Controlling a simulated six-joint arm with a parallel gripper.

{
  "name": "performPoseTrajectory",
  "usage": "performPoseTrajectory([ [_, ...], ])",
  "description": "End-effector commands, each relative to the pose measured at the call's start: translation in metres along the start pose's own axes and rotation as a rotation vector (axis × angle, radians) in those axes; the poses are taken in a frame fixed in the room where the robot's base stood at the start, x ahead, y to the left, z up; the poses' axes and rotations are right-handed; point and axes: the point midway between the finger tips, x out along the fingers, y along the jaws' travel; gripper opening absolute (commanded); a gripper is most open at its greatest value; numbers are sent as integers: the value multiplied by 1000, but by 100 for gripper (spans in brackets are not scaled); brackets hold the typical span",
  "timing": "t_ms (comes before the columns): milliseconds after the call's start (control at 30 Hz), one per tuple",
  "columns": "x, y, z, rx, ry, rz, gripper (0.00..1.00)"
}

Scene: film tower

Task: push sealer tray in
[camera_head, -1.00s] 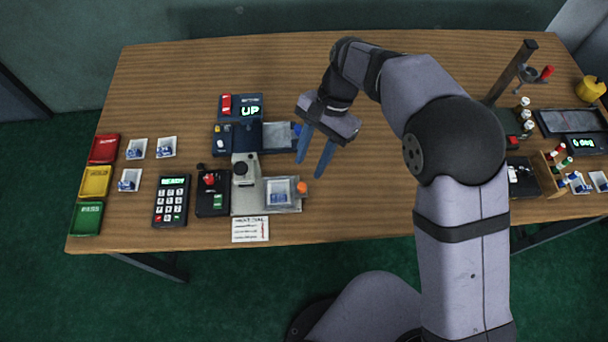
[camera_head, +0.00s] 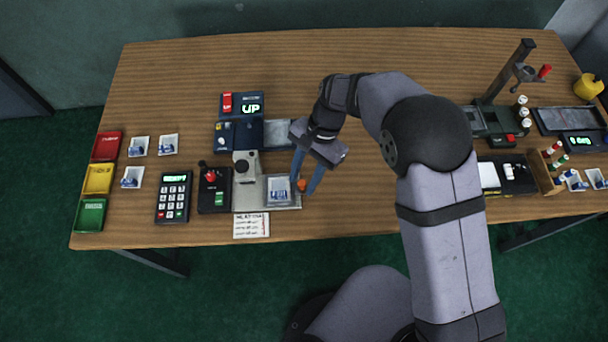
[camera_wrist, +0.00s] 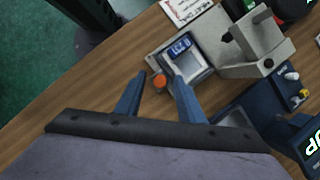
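The sealer tray (camera_head: 291,204) is a pale plate on the right side of a grey press-like machine (camera_head: 246,180), with an orange knob (camera_head: 302,185) at its right end. A clear pouch with a blue-and-white item (camera_head: 279,189) lies on the tray. The tray also shows in the wrist view (camera_wrist: 196,76), with the orange knob (camera_wrist: 159,84) beside it. My gripper (camera_head: 303,183) is open above the tray's right end. Its two blue fingertips (camera_wrist: 161,77) stand on either side of the knob in the picture; I cannot tell whether they touch it.
Behind the machine stands a navy device (camera_head: 240,106) with a green "UP" display. A keypad (camera_head: 174,197), a red-knobbed box (camera_head: 213,190) and a paper card (camera_head: 251,225) are near. Colored bins (camera_head: 99,179) line the left edge. Bare table lies right of the gripper.

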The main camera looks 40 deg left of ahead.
Motion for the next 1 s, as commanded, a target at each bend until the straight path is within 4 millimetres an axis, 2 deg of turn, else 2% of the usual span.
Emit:
performPoseTrajectory([
  [100,0,0,0,0,0,0,35],
  [233,0,0,0,0,0,0,4],
  [267,0,0,0,1,0,0,0],
  [467,1,-2,2,-1,-1,1,0],
  [800,18,-49,45,-3,-1,0,0],
  [1000,21,-57,52,2,-2,-2,0],
])
